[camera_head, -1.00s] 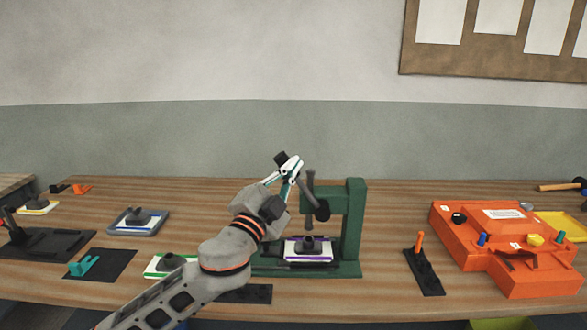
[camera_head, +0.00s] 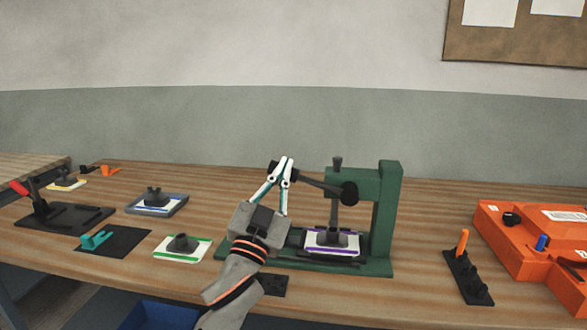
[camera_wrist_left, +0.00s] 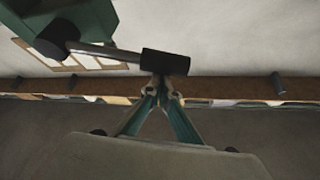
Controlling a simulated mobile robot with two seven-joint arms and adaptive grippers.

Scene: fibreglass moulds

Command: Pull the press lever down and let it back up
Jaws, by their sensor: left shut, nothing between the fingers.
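The green press (camera_head: 390,215) stands on the bench in the middle of the head view. Its lever (camera_head: 318,184) runs left from a dark round hub to a black handle (camera_head: 272,171), only slightly raised above level. The press ram (camera_head: 334,212) reaches down to the dark piece on a purple-edged mould (camera_head: 320,248). My right gripper is out of view.
A green-edged mould (camera_head: 183,246) lies left of the press, with a teal piece (camera_head: 95,240) on a black mat and a blue-grey tray (camera_head: 157,203) farther left. A black stand with an orange peg (camera_head: 465,275) and a large orange block (camera_head: 520,235) are right.

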